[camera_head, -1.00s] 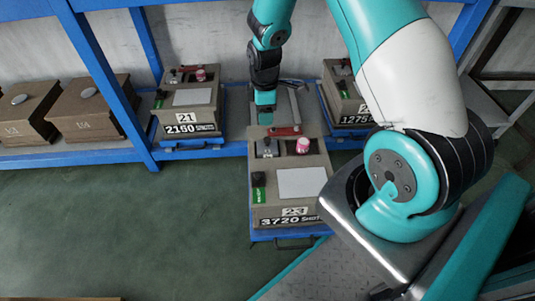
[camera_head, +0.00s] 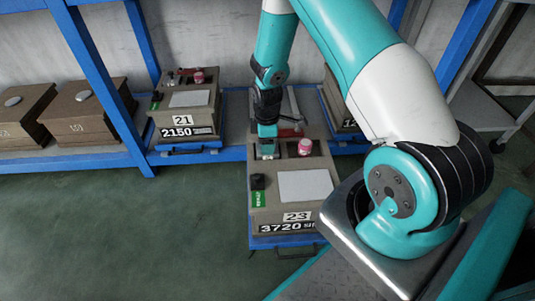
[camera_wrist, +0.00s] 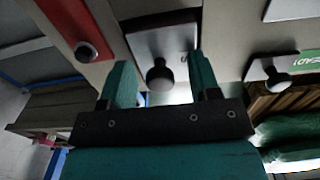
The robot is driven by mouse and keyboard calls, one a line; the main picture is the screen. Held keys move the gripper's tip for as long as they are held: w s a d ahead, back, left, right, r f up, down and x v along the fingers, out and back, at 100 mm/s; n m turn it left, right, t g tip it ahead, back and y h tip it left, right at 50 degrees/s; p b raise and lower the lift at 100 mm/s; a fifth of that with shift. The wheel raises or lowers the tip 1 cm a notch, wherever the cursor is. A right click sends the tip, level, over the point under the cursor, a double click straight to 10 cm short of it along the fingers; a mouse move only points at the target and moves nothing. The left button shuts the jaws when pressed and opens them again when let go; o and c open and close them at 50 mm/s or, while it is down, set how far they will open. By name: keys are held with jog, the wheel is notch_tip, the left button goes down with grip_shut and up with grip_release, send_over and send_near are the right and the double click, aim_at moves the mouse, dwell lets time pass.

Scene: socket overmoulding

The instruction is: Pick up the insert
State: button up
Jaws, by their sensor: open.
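The part that looks like the insert is a grey metal plate (camera_wrist: 172,38) with a dark round knob (camera_wrist: 160,76), in the upper middle of the wrist view. In the head view, the small grey part (camera_head: 267,156) sits in a dark recess on top of box 23, partly hidden by my gripper. My gripper (camera_wrist: 161,80) is open, with a teal finger on each side of the knob. The fingers look apart from the knob; the depth between them is hard to tell. In the head view my gripper (camera_head: 267,140) points down just above the part.
Box 23 (camera_head: 307,216) also holds a pink cylinder (camera_head: 305,147), a red bar (camera_head: 290,132) and a black knob (camera_head: 257,181) by a green label. Box 21 (camera_head: 187,121) stands left.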

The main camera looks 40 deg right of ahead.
jog(key=shift+r, duration=0.15)
grip_shut()
